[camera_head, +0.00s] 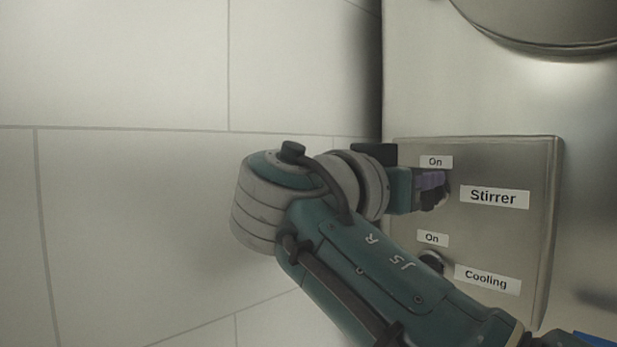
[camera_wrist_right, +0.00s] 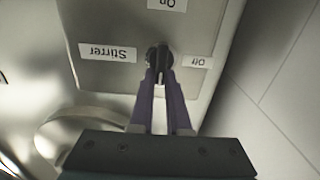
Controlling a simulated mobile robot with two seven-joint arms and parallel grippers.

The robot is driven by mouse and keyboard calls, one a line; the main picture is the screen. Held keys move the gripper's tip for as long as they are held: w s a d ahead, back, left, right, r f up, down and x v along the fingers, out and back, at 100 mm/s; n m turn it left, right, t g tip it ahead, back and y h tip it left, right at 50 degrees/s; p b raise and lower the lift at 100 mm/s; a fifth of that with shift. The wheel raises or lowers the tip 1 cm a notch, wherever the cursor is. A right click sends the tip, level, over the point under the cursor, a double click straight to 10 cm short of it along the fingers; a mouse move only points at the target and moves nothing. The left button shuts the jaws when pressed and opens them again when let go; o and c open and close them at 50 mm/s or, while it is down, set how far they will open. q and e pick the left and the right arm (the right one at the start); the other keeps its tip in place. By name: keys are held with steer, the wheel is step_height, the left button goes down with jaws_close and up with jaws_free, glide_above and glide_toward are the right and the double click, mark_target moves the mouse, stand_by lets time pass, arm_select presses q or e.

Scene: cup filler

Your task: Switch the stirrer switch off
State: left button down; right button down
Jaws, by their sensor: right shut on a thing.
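The stirrer switch (camera_wrist_right: 158,56) is a dark rotary knob on the metal control panel, beside the "Stirrer" label (camera_head: 494,197). My right gripper (camera_head: 436,188) reaches it from the left in the head view. In the right wrist view its two purple fingers (camera_wrist_right: 163,68) are closed on the knob. The "On" label (camera_head: 436,162) sits above the knob in the head view, and an "Off" label (camera_wrist_right: 195,62) shows in the wrist view. The fingers partly cover the knob, so its exact setting is hard to tell. My left gripper is not in view.
The cooling switch (camera_head: 432,262) is below on the same panel (camera_head: 540,165), close to my right arm, with its "Cooling" label (camera_head: 487,279). A round metal vessel (camera_head: 545,25) is at the upper right.

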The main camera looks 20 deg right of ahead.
steer(key=shift+n, duration=0.3)
steer(key=shift+w+a+f+n+p, duration=0.1)
steer(key=shift+w+f+n, duration=0.2)
steer(key=shift+n, duration=2.55)
steer(key=shift+w+a+f+n+p, duration=0.15)
steer(key=shift+w+f+n, duration=0.15)
steer(key=shift+n, duration=2.6)
steer(key=shift+w+f+n+p, duration=0.1)
steer(key=shift+w+f+n, duration=0.2)
steer(key=shift+n, duration=2.55)
steer(key=shift+f, duration=0.15)
steer(key=c, duration=0.9)
jaws_free()
